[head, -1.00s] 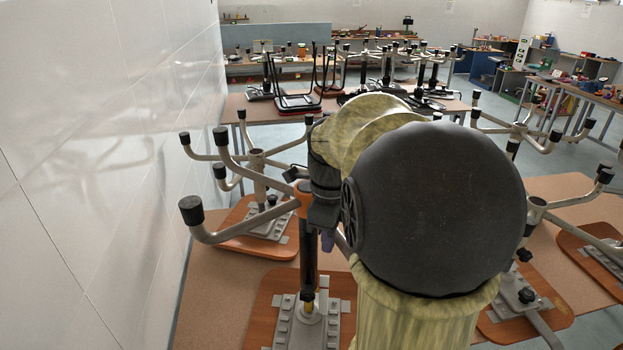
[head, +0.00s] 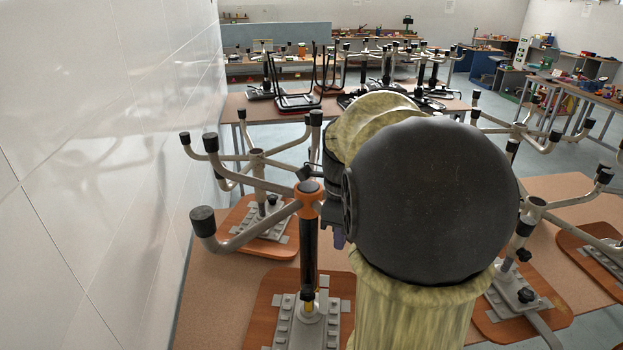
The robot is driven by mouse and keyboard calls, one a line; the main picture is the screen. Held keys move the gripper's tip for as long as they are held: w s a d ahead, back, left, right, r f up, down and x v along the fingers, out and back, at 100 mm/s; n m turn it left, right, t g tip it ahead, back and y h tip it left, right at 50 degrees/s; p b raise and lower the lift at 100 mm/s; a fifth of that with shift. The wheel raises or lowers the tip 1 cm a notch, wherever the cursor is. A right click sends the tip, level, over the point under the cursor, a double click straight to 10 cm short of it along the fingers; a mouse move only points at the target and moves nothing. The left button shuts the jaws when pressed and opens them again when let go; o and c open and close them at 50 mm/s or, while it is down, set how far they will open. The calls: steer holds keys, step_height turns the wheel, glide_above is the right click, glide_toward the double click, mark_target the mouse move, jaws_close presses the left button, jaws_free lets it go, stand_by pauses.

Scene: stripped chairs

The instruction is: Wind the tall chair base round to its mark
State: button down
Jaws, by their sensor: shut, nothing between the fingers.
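The tall chair base stands upside down at lower left centre, with an orange hub (head: 307,190) on a dark upright column (head: 309,250). Its grey tube legs have black end caps; one cap (head: 203,221) points left and near, another (head: 210,143) left and farther back. Its right side is hidden behind my arm. The column rises from a grey plate on a wooden seat board (head: 262,310). My gripper (head: 313,170) shows only in part, just behind and right of the hub, shut and empty. I cannot tell whether it touches a leg. No mark can be made out.
A white tiled wall (head: 100,150) runs close along the left. Another upturned base (head: 257,165) stands just behind, and one (head: 535,210) stands at right on the same brown table (head: 205,300). Tables with more chair parts stand farther back.

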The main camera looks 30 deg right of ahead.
steer(key=shift+s+d, duration=0.1)
steer(key=shift+d, duration=0.15)
steer(key=shift+a, duration=0.1)
steer(key=shift+a, duration=0.65)
step_height(320, 180, up, 16)
steer(key=p, duration=1.5)
steer(key=shift+p, duration=0.4)
